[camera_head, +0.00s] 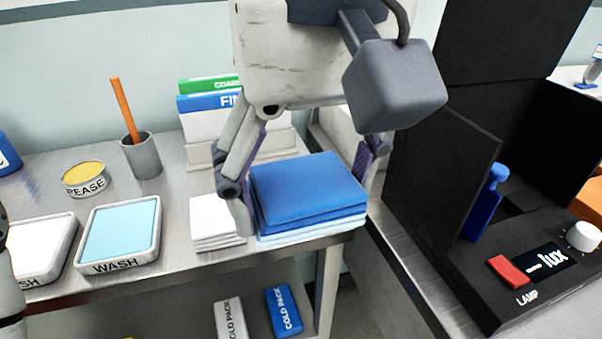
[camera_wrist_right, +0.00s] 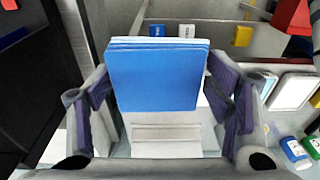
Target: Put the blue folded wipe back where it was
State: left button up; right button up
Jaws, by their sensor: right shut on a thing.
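The blue folded wipe (camera_head: 308,187) is between the fingers of my right gripper (camera_head: 303,198), at the right end of the metal bench. Further blue and pale blue layers show under its front edge; I cannot tell whether it rests on them or they are part of it. In the right wrist view the blue wipe (camera_wrist_right: 155,78) lies flat between the two finger pads of my right gripper (camera_wrist_right: 170,92), which is shut on it. A part of my left arm shows at the left edge of the head view; its jaws cannot be made out.
White folded wipes (camera_head: 215,220) lie just left of the blue one. Binders (camera_head: 208,120) stand behind. A black LAMP unit (camera_head: 500,315) is at right. Cold packs (camera_head: 284,311) lie below.

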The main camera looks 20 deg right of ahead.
aim_at(306, 162)
jog(key=w+d+f, duration=0.1)
jog(key=w+f, duration=0.2)
jog(key=w, duration=0.1)
jog(key=w+d+f, duration=0.1)
jog(key=w+f, duration=0.2)
jog(key=w, duration=0.1)
jog(key=w+d+f, duration=0.1)
jog(key=w+f, duration=0.2)
jog(key=w, duration=0.1)
jog(key=shift+w+d+f, duration=0.15)
jog(key=shift+w+d, duration=0.05)
jog(key=shift+d, duration=0.15)
jog(key=f, duration=0.2)
jog(key=shift+w+d+f, duration=0.15)
jog(key=shift+w+f, duration=0.15)
jog(key=shift+f, duration=0.45)
jog(key=o, duration=0.8)
jog(key=shift+f, duration=0.2)
jog(key=o, duration=0.4)
jog(key=shift+o, duration=0.2)
